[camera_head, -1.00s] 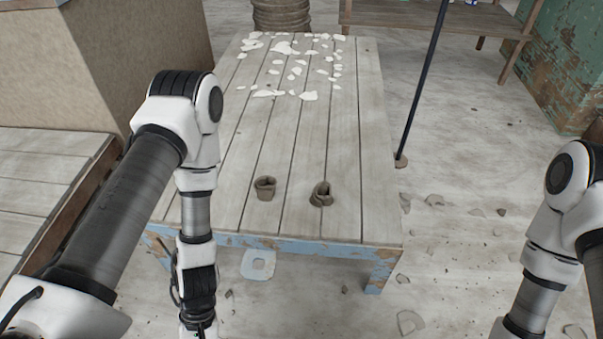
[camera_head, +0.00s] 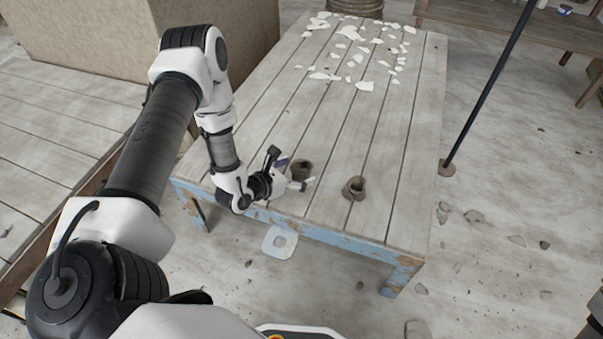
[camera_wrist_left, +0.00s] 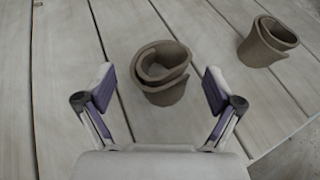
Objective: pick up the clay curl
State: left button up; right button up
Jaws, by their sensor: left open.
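Two brown rolled clay curls stand on the wooden table (camera_head: 330,130). The left clay curl (camera_head: 303,168) is close to my left gripper (camera_head: 295,175). In the left wrist view this curl (camera_wrist_left: 163,75) sits between and just beyond the two open fingers (camera_wrist_left: 160,88), with its spiral rim visible and clear space on both sides. The other clay curl (camera_head: 354,188) stands to the right; it also shows at the upper right of the left wrist view (camera_wrist_left: 267,42). My left gripper is open and holds nothing. My right gripper is out of view.
White flat shards (camera_head: 350,60) lie scattered across the far part of the table. A dark pole (camera_head: 490,85) stands beyond the table's right edge. A large tan block (camera_head: 200,30) is at the left. The table's middle is clear.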

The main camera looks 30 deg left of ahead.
pick_arm(q)
jog(key=shift+x, duration=1.1)
jog(key=shift+s, duration=0.1)
jog(key=shift+c, duration=0.3)
jog(key=c, duration=1.3)
jog(key=shift+r, duration=0.1)
